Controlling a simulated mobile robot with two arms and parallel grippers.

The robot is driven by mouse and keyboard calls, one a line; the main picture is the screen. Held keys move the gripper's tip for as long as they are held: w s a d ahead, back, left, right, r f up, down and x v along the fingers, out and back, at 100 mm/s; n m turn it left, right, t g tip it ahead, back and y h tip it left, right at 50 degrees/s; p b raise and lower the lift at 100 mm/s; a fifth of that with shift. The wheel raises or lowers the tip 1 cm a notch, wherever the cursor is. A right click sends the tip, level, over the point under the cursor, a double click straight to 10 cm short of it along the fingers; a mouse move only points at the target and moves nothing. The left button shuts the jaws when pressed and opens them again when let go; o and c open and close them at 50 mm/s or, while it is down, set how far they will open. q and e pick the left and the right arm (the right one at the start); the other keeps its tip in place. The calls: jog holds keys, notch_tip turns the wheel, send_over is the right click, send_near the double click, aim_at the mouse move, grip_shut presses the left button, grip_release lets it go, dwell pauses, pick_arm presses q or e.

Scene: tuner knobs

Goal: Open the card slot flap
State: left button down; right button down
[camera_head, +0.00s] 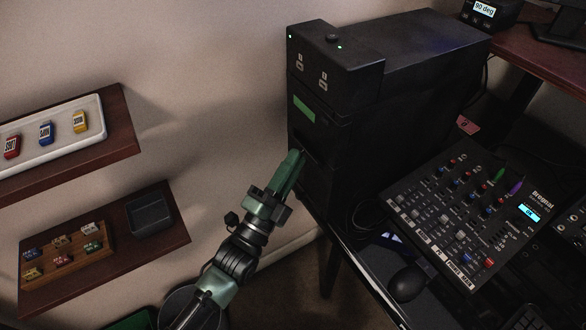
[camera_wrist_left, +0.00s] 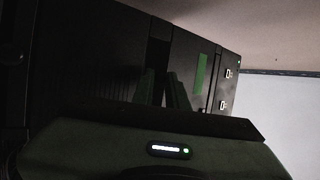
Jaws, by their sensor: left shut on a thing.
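The black computer tower (camera_head: 430,60) stands on the desk, with a green label (camera_head: 304,109) on its front that also shows in the wrist view (camera_wrist_left: 201,75). My left gripper (camera_head: 297,158) reaches up from below to the tower's front, under the green label. Its green fingers (camera_wrist_left: 164,88) are close together at a dark recess (camera_wrist_left: 159,55) in the front panel. They are shut on what appears to be the card slot flap; the flap itself is dark and mostly hidden by the fingertips, so its angle cannot be told. My right gripper is not in view.
A mixer panel (camera_head: 465,210) with knobs and a black mouse (camera_head: 407,283) are on the desk at right. At left, shelves hold a white tray (camera_head: 100,110) of coloured pieces, a wooden tray (camera_head: 108,246) and a dark box (camera_head: 150,214).

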pick_arm(q)
jog(key=c, duration=1.4)
grip_release()
jog(key=shift+c, duration=0.2)
jog(key=v, duration=0.8)
